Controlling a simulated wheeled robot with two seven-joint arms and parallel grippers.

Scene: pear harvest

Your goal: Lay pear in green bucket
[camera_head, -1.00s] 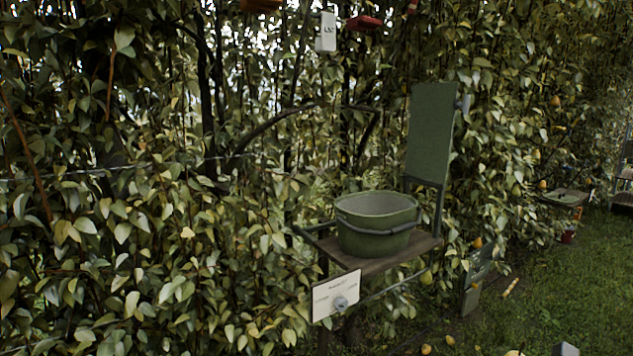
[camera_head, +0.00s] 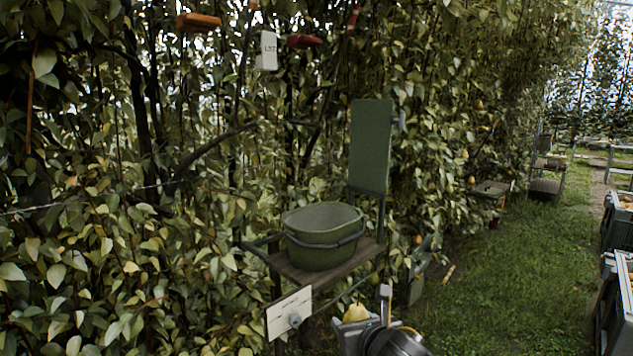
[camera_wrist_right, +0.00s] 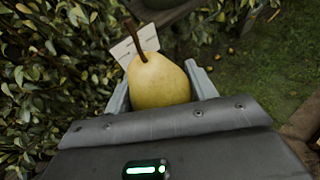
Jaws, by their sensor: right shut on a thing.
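The green bucket (camera_head: 318,254) stands upright on a small wooden shelf (camera_head: 356,262) against the foliage, its open top facing up. My right gripper (camera_head: 361,314) is shut on a yellow pear (camera_head: 355,313) at the bottom of the head view, below and to the right of the bucket, apart from it. In the right wrist view the pear (camera_wrist_right: 158,82) sits between the two fingers, stem pointing up. My left gripper does not show.
A green upright board (camera_head: 371,147) rises behind the shelf. A white label plate (camera_head: 289,313) is fixed to the shelf's front. Crates (camera_head: 617,222) stand at the far right. The grass (camera_head: 520,275) between them is open. Dense leaves fill the left.

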